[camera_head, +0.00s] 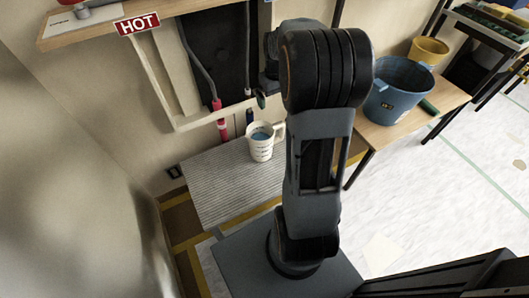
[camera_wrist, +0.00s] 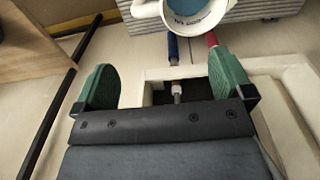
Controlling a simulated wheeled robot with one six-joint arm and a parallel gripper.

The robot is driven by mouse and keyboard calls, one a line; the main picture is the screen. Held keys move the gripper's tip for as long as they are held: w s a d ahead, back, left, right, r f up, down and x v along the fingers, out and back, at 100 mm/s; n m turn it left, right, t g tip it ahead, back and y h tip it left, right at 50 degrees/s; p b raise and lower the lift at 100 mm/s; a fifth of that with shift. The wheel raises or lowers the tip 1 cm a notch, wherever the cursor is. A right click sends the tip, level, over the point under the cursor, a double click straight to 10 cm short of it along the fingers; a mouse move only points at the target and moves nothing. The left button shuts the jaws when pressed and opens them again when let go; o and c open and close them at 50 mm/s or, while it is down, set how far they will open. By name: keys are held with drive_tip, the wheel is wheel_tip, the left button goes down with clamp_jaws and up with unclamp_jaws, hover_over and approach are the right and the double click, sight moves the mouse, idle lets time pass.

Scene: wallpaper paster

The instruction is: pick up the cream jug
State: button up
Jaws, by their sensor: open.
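The cream jug (camera_head: 263,149) stands upright on a grey ribbed surface (camera_head: 222,185) near the wall, with blue showing inside and dark marks on its side. Its handle is on the right in the head view. In the wrist view the jug (camera_wrist: 207,27) is at the top edge, partly cut off, its handle towards the left. My gripper (camera_wrist: 165,80) is open, its two green fingertips wide apart with nothing held between them. The jug lies beyond the fingertips, apart from them. In the head view my arm hides most of the gripper; only a small green part shows.
A shelf with a HOT sign (camera_head: 138,24) is above left. Red and blue pipe ends (camera_head: 223,129) come down behind the jug. A blue bucket (camera_head: 397,90) and a yellow bucket (camera_head: 428,51) stand on a wooden bench at right. Open floor lies lower right.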

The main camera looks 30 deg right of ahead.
drive_tip(key=d+f, duration=0.1)
drive_tip(key=f, duration=0.1)
drive_tip(key=f+b, duration=0.1)
drive_tip(key=d+f+b, duration=0.1)
drive_tip(key=f, duration=0.1)
drive_tip(key=shift+w+d+f, duration=0.3)
drive_tip(key=shift+d, duration=0.05)
wheel_tip(320, 180, down, 6)
drive_tip(key=shift+f+b, duration=0.25)
drive_tip(key=shift+b, duration=0.65)
drive_tip(key=b, duration=0.3)
hover_over(277, 139)
drive_tip(key=shift+d+f, duration=0.1)
drive_tip(key=shift+f, duration=3)
drive_tip(key=shift+c, duration=0.3)
drive_tip(key=c, duration=1.3)
drive_tip(key=shift+r, duration=0.1)
